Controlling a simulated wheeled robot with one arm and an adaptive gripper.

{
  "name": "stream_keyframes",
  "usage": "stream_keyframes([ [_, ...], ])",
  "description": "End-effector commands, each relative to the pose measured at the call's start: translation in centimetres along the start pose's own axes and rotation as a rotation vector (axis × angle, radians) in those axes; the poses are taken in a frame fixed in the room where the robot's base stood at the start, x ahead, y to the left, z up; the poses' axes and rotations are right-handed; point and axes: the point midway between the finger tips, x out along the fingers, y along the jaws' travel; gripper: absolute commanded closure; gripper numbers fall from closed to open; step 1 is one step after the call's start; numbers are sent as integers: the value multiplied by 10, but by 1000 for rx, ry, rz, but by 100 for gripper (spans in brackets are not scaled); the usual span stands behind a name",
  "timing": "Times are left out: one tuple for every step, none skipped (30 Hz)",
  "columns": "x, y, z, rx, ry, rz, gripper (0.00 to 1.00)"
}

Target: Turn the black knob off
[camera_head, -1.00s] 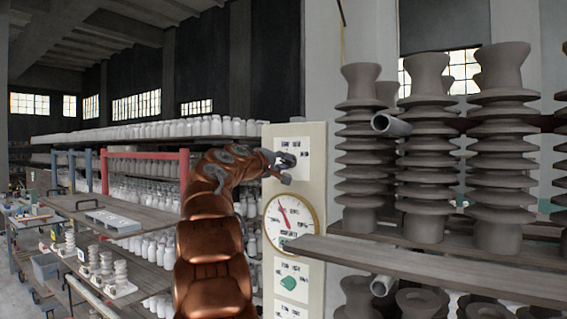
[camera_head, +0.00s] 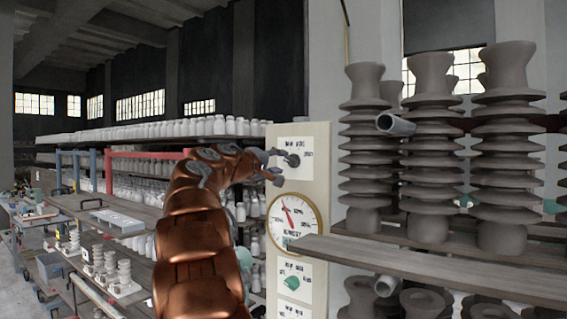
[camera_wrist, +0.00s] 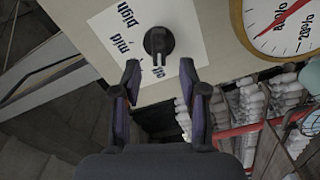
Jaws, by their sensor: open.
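The black knob (camera_wrist: 158,42) sits on a white label with dark lettering on the cream panel (camera_wrist: 205,22) in the wrist view. In the head view the knob (camera_head: 293,160) shows at the upper part of the panel. In the head view my gripper (camera_head: 275,167) is just left of the knob. The fingertips look close to the knob but apart from it.
A round dial with a red needle (camera_head: 296,222) is below the knob. A green knob (camera_head: 291,283) is lower on the panel. A wooden shelf (camera_head: 430,268) juts out at the right, with stacked dark clay insulators (camera_head: 430,150) behind it. Shelves of white bottles (camera_head: 150,130) stand at the left.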

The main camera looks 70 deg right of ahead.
Motion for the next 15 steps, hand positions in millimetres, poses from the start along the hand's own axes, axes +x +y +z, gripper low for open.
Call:
stream_keyframes([
  [-8,2,1,0,0,2,57],
  [-12,2,1,0,0,3,57],
  [-17,2,1,1,0,3,57],
  [-22,2,0,1,1,3,57],
  [-27,1,0,0,1,2,57],
  [-32,1,0,-2,0,1,57],
  [-36,0,1,-1,-1,1,57],
  [-40,1,1,0,-2,1,57],
  [-45,1,2,0,-3,2,57],
  [-49,2,1,1,-2,2,57],
  [-53,2,1,0,-2,2,57],
  [-58,2,0,0,-1,3,57],
  [-61,2,0,1,-1,3,57],
  [-63,1,0,1,-1,2,57],
  [-66,1,0,1,-1,2,57],
])
